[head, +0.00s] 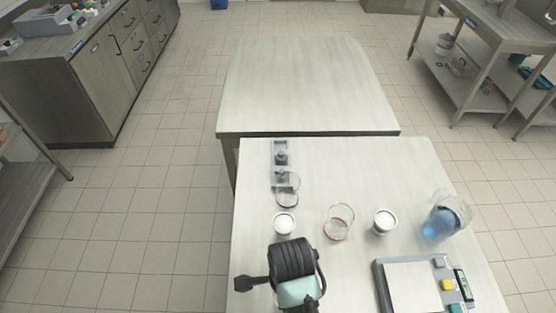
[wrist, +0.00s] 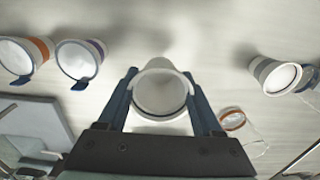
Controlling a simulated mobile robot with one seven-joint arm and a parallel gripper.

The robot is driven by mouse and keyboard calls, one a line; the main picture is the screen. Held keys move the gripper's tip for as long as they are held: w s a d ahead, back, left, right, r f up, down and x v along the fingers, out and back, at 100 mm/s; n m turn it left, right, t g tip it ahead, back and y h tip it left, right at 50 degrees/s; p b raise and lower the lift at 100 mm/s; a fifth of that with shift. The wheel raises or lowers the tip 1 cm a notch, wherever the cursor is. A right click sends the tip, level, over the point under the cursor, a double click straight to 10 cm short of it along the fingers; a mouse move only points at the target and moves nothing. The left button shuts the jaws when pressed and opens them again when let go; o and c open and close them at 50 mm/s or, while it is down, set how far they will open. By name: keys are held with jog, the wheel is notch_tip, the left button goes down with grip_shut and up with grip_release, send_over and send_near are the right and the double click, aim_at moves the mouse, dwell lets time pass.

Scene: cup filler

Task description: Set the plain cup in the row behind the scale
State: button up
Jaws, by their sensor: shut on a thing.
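My gripper (wrist: 160,110) is shut on a plain white cup (wrist: 160,92), seen from above between the two blue fingers in the wrist view; no coloured band shows on it. In the head view my wrist covers the fingers, and I cannot tell how high the held cup is. The scale (head: 412,285), with a pale plate and coloured buttons, lies at the lower right of the near table in the head view. Behind it, towards the back, stands a white cup with a dark band (head: 385,222). Another white cup (head: 284,223) shows just beyond my wrist; I cannot tell whether it is the held one.
A clear glass with an orange base (head: 338,222) stands between the white cups. A jug of blue liquid (head: 447,218) is at right. Two banded cups (wrist: 22,57) (wrist: 79,58) show at left in the wrist view.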

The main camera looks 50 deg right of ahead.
notch_tip(320, 180, down, 7)
jog(key=shift+f, duration=0.15)
jog(key=shift+f, duration=0.1)
dwell(0.3)
jog(key=o, duration=1.3)
notch_tip(320, 180, up, 12)
jog(key=shift+r, duration=0.15)
jog(key=shift+d, duration=0.1)
